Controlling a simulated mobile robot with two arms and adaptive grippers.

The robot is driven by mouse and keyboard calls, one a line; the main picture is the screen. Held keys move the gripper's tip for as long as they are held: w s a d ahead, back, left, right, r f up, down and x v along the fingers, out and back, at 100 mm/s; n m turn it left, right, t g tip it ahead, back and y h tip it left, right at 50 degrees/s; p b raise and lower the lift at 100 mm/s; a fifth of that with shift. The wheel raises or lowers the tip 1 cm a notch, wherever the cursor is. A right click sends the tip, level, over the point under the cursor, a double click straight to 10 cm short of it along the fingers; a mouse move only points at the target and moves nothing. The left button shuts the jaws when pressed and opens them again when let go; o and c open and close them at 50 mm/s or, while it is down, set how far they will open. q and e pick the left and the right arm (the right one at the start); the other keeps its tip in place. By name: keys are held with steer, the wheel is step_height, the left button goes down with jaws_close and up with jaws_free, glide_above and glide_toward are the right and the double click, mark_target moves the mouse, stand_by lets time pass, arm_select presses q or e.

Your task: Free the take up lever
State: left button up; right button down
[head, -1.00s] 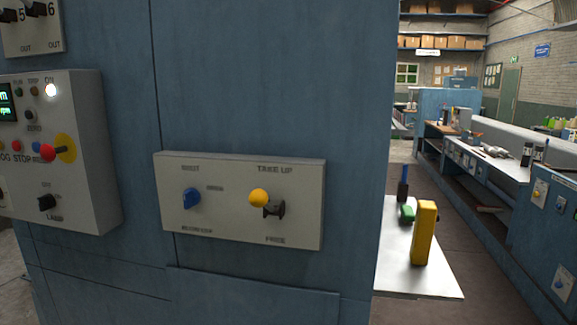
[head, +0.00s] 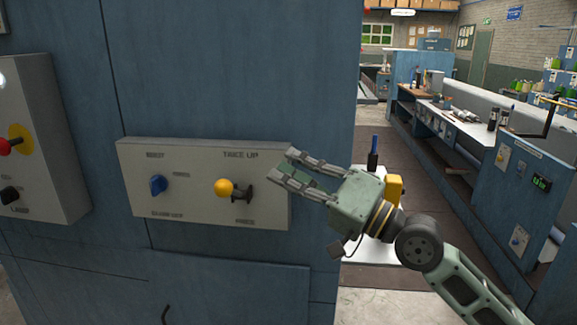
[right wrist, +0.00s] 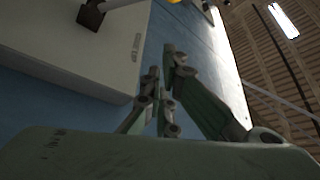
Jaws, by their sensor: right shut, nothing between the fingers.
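The take up lever has a yellow ball knob (head: 224,188) and a dark pivot (head: 244,194) on a pale panel box (head: 200,220). Its knob sits left of the pivot, between the TAKE UP label above and a blurred lower label that seems to read FREE. In the right wrist view the pivot (right wrist: 92,15) and a pale rod show at the top, with a bit of yellow at the edge. My right gripper (head: 280,162) is shut and empty, right of the lever near the box's right end, apart from the knob. My left gripper is not in view.
A blue knob (head: 158,185) sits left of the lever on the same box. Another control box (head: 45,150) with a red knob stands farther left. A yellow block (head: 394,190) is partly hidden behind my right gripper. A long workbench (head: 470,130) runs along the right.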

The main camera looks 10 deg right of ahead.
steer(key=p+x, duration=0.1)
steer(key=x, duration=0.3)
steer(key=p+x, duration=0.2)
steer(key=x, duration=0.2)
steer(key=shift+d+r+p, duration=0.1)
steer(key=shift+r+p, duration=0.15)
steer(key=shift+p, duration=0.05)
steer(key=s+f+p, duration=0.1)
steer(key=s+a+f+p, duration=0.1)
steer(key=s+f, duration=0.1)
steer(key=shift+s+a, duration=0.1)
steer(key=shift+a, duration=0.1)
